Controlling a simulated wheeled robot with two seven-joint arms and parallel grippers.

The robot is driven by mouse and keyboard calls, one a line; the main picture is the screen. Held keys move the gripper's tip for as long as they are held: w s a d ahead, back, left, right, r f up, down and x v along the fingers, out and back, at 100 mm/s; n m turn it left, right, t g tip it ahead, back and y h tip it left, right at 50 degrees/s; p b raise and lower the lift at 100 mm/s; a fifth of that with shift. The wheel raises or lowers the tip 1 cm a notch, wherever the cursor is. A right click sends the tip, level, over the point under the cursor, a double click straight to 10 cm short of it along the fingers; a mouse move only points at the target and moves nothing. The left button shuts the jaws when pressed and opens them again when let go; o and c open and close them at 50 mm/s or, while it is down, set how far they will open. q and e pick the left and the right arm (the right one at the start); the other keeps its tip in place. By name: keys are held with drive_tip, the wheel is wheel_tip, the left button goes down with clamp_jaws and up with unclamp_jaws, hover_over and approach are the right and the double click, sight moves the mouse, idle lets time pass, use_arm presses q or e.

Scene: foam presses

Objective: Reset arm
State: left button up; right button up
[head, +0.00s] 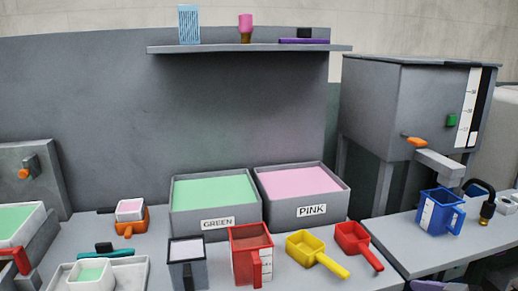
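Neither of my grippers shows in the head view, and no arm can be made out for sure. Whether they are open, shut or holding anything cannot be seen. The task names no object.
Bins of green (217,223) and pink (311,211) stand at the back. In front are a grey jug (188,275), red jug (245,266), yellow scoop (306,249) and red scoop (352,238). A blue jug (433,216) stands by the grey machine (375,105). A shelf (220,49) hangs above.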

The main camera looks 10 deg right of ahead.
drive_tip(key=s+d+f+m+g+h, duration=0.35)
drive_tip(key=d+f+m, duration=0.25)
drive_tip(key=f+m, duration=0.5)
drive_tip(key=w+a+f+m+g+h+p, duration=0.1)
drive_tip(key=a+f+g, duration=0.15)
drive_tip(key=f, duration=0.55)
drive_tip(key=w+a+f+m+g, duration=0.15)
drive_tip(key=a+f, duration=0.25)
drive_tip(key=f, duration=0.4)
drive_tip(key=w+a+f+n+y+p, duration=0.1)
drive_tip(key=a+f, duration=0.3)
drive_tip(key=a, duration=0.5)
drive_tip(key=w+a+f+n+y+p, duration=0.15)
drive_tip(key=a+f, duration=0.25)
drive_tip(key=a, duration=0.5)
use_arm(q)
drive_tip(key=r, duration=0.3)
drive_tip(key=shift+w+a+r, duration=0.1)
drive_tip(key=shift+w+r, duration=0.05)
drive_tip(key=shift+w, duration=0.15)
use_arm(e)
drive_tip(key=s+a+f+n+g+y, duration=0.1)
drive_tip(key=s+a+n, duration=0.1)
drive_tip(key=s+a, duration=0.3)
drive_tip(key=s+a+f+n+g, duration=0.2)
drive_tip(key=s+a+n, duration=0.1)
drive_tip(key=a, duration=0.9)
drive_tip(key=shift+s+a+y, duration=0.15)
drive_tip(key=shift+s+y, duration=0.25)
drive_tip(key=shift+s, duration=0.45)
